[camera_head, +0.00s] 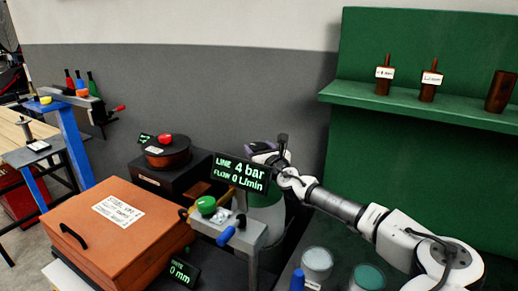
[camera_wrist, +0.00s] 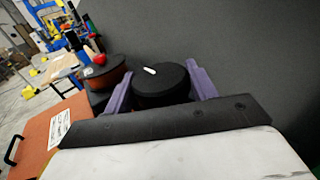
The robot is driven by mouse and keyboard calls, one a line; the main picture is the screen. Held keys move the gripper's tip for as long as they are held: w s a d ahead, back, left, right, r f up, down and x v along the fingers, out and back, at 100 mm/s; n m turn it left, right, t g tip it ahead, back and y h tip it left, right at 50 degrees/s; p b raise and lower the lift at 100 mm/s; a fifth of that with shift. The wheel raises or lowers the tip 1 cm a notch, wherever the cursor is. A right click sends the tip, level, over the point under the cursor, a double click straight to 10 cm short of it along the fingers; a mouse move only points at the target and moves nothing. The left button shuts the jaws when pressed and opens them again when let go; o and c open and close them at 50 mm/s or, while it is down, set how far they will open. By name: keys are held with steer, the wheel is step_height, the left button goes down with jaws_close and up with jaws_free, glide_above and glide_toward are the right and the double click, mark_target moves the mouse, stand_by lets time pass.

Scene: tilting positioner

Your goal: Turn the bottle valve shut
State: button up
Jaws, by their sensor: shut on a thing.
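The bottle valve is a round black knob (camera_wrist: 160,88) with a short white mark on top, between the two purple fingers of my gripper (camera_wrist: 158,76) in the wrist view. My gripper is shut on the knob, one finger on each side. In the head view my gripper (camera_head: 262,148) is over the grey-green bottle (camera_head: 266,214); the knob is hidden there behind the display and gripper.
An orange-brown box (camera_head: 120,226) stands at the left. A brown round pot with a red knob (camera_head: 168,152) sits behind it. A bracket with a green knob (camera_head: 206,205) and blue handle stands before the bottle. A green shelf (camera_head: 440,108) is at the right.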

steer(key=shift+m+h, duration=0.4)
steer(key=shift+r, duration=0.1)
steer(key=o, duration=1)
steer(key=b+v, duration=0.3)
steer(key=v, duration=0.4)
steer(key=shift+s, duration=0.25)
